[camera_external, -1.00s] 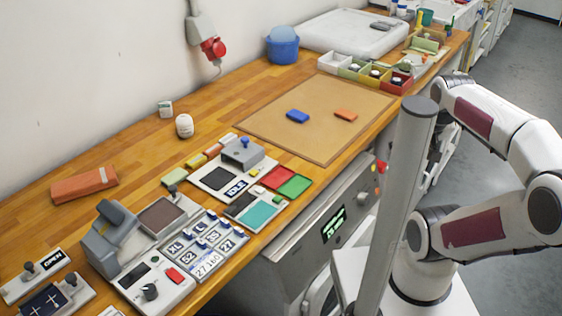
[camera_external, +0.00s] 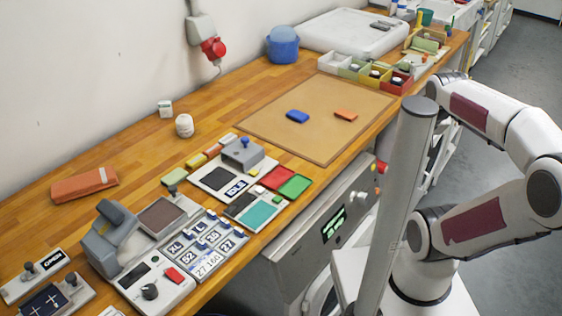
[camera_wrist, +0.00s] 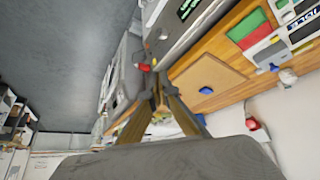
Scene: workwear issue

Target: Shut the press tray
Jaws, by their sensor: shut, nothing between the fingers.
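The grey press (camera_external: 112,238) stands at the near left of the bench. A brown flat pad in a pale frame, which looks like its tray (camera_external: 160,216), lies out to the right of the press head. In the external view my gripper is hidden behind the grey post, far to the right of the press. In the wrist view my gripper (camera_wrist: 159,80) shows its two fingers meeting at the tips, shut and empty, with the bench beyond. The press cannot be made out in the wrist view.
A control panel with a black knob and red button (camera_external: 174,275) is in front of the press. Size keys (camera_external: 205,245) sit right of it. A grey post (camera_external: 405,170) rises before my arm. A brown mat (camera_external: 310,115) holds blue and orange pieces.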

